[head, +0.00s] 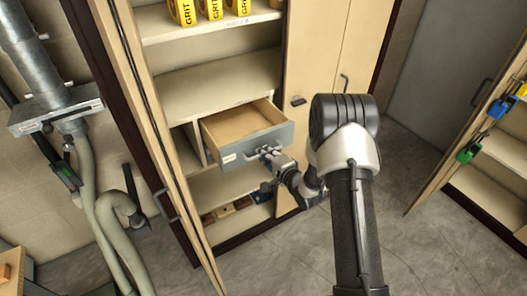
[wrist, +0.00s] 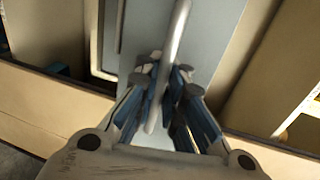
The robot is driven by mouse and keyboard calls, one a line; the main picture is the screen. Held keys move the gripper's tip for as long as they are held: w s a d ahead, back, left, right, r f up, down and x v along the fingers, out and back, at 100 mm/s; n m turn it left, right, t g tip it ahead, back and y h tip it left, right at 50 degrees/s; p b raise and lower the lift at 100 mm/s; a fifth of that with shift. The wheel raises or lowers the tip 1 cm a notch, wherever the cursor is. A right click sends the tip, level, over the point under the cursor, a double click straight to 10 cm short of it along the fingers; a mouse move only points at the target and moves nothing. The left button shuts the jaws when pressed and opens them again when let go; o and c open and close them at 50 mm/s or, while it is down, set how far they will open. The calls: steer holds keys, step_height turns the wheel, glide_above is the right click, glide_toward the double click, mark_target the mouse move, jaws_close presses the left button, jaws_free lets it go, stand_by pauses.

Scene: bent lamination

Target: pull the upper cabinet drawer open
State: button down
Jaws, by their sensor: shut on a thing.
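The upper drawer, with a grey-blue front (head: 243,149) and a wooden inside, stands pulled out of the cabinet (head: 225,80) in the head view. Its inside looks empty. My gripper (head: 266,163) is at the drawer front, at its handle. In the wrist view, the drawer front (wrist: 205,50) fills the middle and the silvery bar handle (wrist: 176,35) runs between the fingers. My gripper (wrist: 165,85) is shut on this handle. In the head view the handle is mostly hidden by the gripper.
Yellow GRIT boxes (head: 210,8) stand on the upper shelf. The cabinet's left door (head: 165,150) stands open beside the drawer. A lower shelf (head: 232,183) holds small boxes. Another open cabinet (head: 490,150) is at the right. Grey floor (head: 400,245) is clear between them.

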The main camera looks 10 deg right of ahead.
steer(key=shift+r, duration=0.1)
steer(key=c, duration=2)
jaws_free()
steer(key=v, duration=1.2)
